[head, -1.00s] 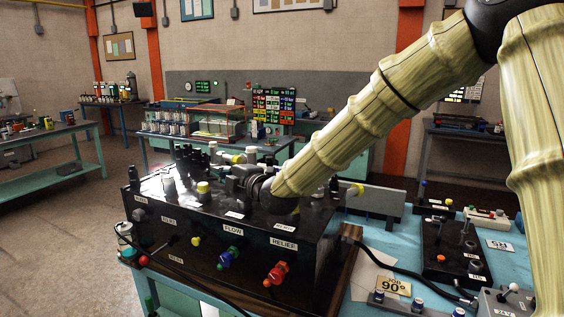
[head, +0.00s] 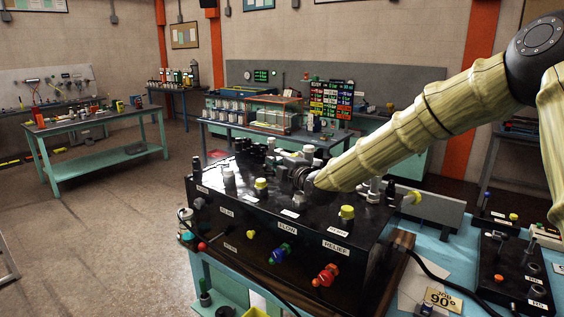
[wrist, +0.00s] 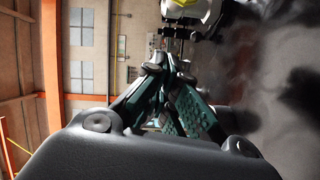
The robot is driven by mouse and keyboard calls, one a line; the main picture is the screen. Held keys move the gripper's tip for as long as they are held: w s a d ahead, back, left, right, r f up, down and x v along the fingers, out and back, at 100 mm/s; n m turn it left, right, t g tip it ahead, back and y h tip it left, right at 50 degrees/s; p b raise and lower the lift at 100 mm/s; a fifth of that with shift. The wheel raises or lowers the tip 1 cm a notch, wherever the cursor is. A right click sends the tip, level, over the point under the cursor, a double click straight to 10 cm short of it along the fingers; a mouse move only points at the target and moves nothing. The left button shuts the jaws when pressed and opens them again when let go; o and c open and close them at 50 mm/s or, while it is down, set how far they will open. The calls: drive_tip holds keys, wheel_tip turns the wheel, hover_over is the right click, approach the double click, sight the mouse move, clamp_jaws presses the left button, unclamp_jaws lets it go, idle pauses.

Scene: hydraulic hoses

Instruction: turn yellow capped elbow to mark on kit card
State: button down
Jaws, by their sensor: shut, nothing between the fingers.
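Several yellow-capped fittings show in the head view, and I cannot tell for sure which is the elbow. One yellow cap (head: 261,184) stands upright on the black manifold box (head: 325,222), and another yellow cap (head: 347,212) stands nearer its right front. A third yellow cap (head: 414,197) points sideways behind the right end. The kit card (head: 443,300), marked 90°, lies on the blue bench. My gripper (wrist: 165,62) is shut and empty in the wrist view; in the head view it is above the box top, partly hidden by my arm. A blurred yellow-and-white fitting (wrist: 185,8) shows beyond the fingertips.
Blue (head: 284,253) and red (head: 326,275) knobs stick out of the box front. A dark hose (head: 435,272) runs over the bench at right. A second black block (head: 512,265) with fittings stands at far right. Open floor lies to the left.

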drive_tip(key=shift+w+d+f+p, duration=0.1)
drive_tip(key=shift+w+d+p, duration=0.35)
drive_tip(key=shift+w, duration=0.25)
drive_tip(key=shift+w+d+f+p, duration=0.1)
drive_tip(key=shift+w+d+p, duration=0.2)
drive_tip(key=shift+w+p, duration=0.3)
drive_tip(key=shift+w+d+f, duration=0.2)
drive_tip(key=shift+w+d, duration=0.2)
drive_tip(key=shift+w, duration=0.05)
drive_tip(key=shift+d, duration=0.1)
